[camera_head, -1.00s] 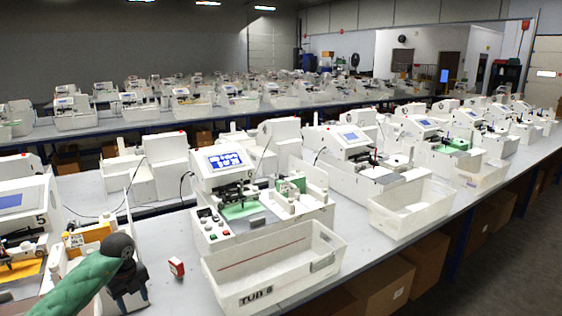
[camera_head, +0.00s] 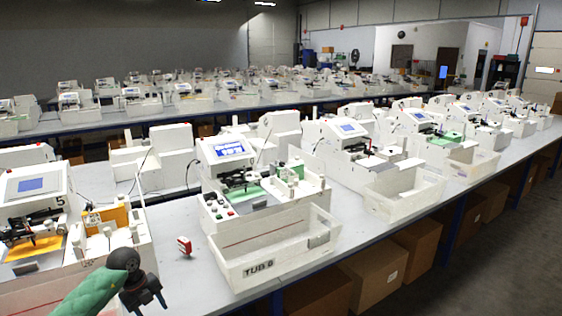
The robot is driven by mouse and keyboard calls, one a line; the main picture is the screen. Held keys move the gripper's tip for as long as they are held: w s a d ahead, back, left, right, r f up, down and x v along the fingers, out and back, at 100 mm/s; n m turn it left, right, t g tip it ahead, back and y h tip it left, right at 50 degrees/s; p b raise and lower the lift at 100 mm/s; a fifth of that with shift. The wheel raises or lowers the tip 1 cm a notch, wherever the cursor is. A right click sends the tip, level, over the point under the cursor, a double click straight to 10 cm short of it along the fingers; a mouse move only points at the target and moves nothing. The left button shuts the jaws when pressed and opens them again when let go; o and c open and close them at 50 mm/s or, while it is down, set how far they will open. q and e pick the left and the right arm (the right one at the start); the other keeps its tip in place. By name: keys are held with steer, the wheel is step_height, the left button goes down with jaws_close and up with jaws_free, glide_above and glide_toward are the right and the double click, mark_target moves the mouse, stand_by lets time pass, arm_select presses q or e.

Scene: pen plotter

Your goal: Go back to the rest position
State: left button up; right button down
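My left gripper (camera_head: 145,298), black on a green-sleeved arm, is low in the head view at the left of centre. Its two fingers are spread with a gap, and nothing shows between them. It is in front of the bench edge, below a small red-and-white object (camera_head: 184,245) lying on the bench. My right gripper is out of view.
A white plotter (camera_head: 229,152) with a lit blue screen stands mid-bench, with the white tub marked TUB 8 (camera_head: 262,268) in front. Another plotter (camera_head: 35,186), marked 5, stands at left. Cardboard boxes (camera_head: 372,272) sit under the bench (camera_head: 180,220).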

arm_select(q)
steer(key=s+d+f+n+t+h+b, duration=0.15)
steer(key=d+f+n+t+h, duration=0.65)
steer(key=d+f, duration=0.9)
steer(key=s+a+f+n+t+y+b, duration=0.15)
steer(key=s+f+n+y, duration=0.4)
steer(key=f, duration=0.65)
steer(key=s+a+f+n+t+y+b, duration=0.1)
steer(key=s+a+f+n+t+y, duration=0.25)
steer(key=s+f+n, duration=0.65)
steer(key=s+d+f+g, duration=0.2)
steer(key=s+f+g, duration=0.1)
steer(key=s+f, duration=0.4)
steer(key=s+d+f+g, duration=0.3)
steer(key=s+f, duration=0.4)
steer(key=s, duration=0.4)
steer(key=s+d+f+g+y, duration=0.1)
steer(key=s+d+f+g, duration=0.1)
steer(key=s+f+g, duration=0.3)
steer(key=s+f, duration=0.2)
steer(key=s, duration=0.2)
steer(key=shift+s+d+f+b, duration=0.2)
steer(key=shift+s+f+b, duration=0.1)
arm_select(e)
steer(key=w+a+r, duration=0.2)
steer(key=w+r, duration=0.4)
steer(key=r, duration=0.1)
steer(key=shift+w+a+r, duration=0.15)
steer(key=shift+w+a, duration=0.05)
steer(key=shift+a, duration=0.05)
